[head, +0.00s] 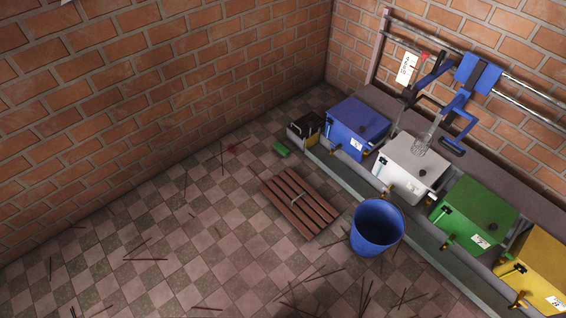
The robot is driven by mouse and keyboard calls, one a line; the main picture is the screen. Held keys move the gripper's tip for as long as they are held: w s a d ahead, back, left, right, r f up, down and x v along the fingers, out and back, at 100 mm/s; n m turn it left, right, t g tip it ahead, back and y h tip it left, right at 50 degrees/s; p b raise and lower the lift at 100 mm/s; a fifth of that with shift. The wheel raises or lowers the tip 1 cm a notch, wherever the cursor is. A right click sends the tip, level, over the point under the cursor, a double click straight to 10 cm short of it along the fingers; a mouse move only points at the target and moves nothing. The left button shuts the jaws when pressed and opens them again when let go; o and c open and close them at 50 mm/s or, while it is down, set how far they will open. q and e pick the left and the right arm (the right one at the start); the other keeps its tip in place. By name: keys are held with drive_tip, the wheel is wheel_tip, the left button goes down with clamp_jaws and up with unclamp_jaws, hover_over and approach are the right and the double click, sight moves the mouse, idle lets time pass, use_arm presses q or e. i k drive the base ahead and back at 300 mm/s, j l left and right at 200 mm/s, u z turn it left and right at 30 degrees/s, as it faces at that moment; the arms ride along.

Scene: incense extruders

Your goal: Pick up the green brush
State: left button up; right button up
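A small green object (280,149), which looks like the green brush, lies on the checkered floor near the corner.
A wooden pallet (299,202) and a blue bucket (377,228) stand on the floor before the blue (358,127), white (409,166), green (473,214) and yellow (540,268) machines. Thin sticks litter the floor. Brick walls bound the left and back.

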sight(278, 147)
drive_tip(key=z, duration=0.5)
drive_tip(key=k+z, duration=0.1)
drive_tip(key=z, duration=0.4)
drive_tip(key=l+z, duration=0.1)
drive_tip(key=z, duration=0.9)
drive_tip(key=j+z, duration=0.2)
drive_tip(key=j, duration=0.25)
drive_tip(key=j+z, duration=0.15)
drive_tip(key=j, duration=0.25)
drive_tip(key=k+j+z, duration=0.2)
drive_tip(key=j, duration=0.2)
drive_tip(key=j+z, duration=0.2)
drive_tip(key=j, duration=0.25)
drive_tip(key=k+j+z, duration=0.2)
drive_tip(key=j, duration=0.2)
drive_tip(key=i, duration=0.1)
